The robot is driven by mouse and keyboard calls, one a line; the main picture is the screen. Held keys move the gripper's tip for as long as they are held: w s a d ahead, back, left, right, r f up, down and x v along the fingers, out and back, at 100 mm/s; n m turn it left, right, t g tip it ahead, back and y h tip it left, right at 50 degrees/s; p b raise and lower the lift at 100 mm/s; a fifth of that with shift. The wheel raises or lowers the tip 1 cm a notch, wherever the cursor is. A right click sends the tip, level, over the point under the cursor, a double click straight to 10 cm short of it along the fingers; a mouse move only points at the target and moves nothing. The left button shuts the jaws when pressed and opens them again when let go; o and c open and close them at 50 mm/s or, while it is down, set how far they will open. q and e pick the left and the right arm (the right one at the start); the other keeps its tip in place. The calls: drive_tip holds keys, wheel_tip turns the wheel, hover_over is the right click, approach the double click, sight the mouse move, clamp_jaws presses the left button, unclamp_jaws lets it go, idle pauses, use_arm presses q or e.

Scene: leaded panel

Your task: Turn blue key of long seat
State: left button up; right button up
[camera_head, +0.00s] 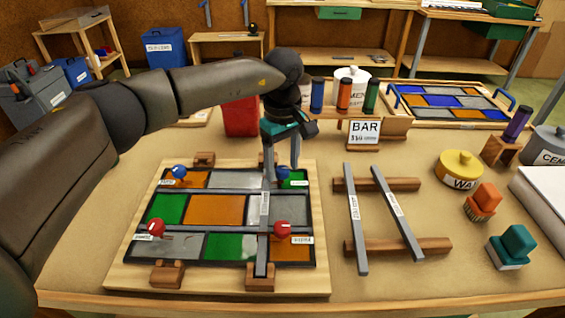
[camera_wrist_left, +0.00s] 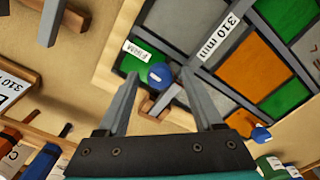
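The glass panel (camera_head: 170,270) lies on the bench at left, with coloured panes between grey strips. A long grey bar (camera_head: 263,235) lies along its right part; its 310 mm label shows in the wrist view (camera_wrist_left: 222,40). A blue key (camera_head: 283,172) stands at the bar's far end, beside a small label; it also shows in the wrist view (camera_wrist_left: 159,77). A second blue key (camera_head: 179,171) is at the far left corner. Red keys stand near left (camera_head: 155,228) and near right (camera_head: 281,228). My left gripper (camera_head: 283,170) is open above the far-end blue key; contact cannot be told.
Two grey bars (camera_head: 357,220) (camera_head: 397,212) rest on wooden rails right of the panel. Behind are the BAR sign (camera_head: 364,134) and coloured cylinders (camera_head: 344,94). A yellow tin (camera_head: 459,168) and brushes (camera_head: 483,201) stand at right.

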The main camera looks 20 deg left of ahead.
sight(282, 168)
use_arm(q)
drive_tip(key=shift+r, duration=0.1)
wheel_tip(282, 168, up, 15)
drive_tip(key=p, duration=0.2)
use_arm(e)
drive_tip(key=shift+s+a+r, duration=0.95)
drive_tip(key=shift+s+r, duration=0.1)
drive_tip(key=shift+w+d, duration=0.1)
